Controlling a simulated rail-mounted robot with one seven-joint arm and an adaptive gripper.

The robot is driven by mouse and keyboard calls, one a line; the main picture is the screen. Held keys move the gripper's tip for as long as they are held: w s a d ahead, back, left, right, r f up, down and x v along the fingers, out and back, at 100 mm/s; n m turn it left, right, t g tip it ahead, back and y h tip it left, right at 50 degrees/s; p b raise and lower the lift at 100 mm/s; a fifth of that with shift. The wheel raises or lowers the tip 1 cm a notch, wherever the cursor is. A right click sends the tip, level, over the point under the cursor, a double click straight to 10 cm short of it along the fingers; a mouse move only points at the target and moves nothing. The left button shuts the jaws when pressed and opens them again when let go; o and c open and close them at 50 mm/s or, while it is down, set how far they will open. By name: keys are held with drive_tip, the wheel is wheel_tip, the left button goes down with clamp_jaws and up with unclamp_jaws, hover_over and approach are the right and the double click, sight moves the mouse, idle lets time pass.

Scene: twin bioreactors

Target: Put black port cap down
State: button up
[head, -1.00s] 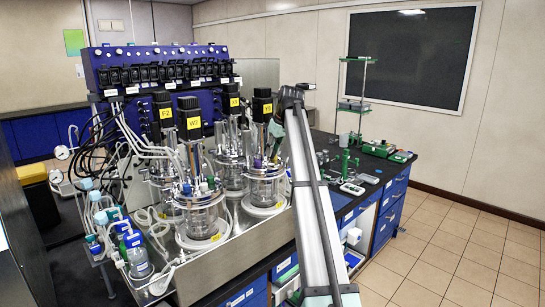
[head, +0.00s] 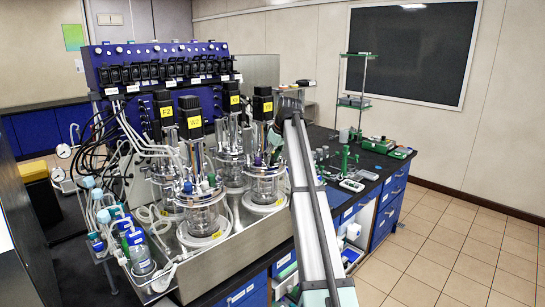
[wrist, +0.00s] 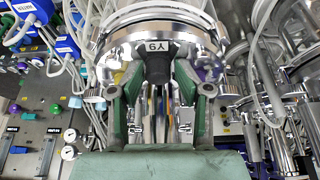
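The black port cap (wrist: 158,66) appears as a dark tapered piece between my fingertips in the wrist view. My gripper (wrist: 158,55) has its green-grey fingers closed in on both sides of it. The gripper is in front of a vessel with a shiny metal rim (wrist: 120,38) and a white label. My fingers cover part of that vessel, and I cannot tell whether the cap touches anything. In the head view my arm reaches to the right of the glass bioreactors (head: 265,185); the gripper and cap are hidden there.
Several black motors (head: 190,118) with yellow labels stand above the vessels. Tubing and small bottles (head: 140,258) crowd the left. A blue pump unit (head: 165,72) stands behind. The black bench top (head: 368,165) at right carries a green stand (head: 355,95) and small items, with some bare patches.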

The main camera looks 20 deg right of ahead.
drive_tip(key=shift+d+f, duration=0.1)
drive_tip(key=shift+f, duration=0.05)
drive_tip(key=shift+s+d+r, duration=0.1)
drive_tip(key=shift+r, duration=0.55)
drive_tip(key=b+v, duration=0.3)
drive_tip(key=v, duration=0.8)
drive_tip(key=shift+r, duration=0.3)
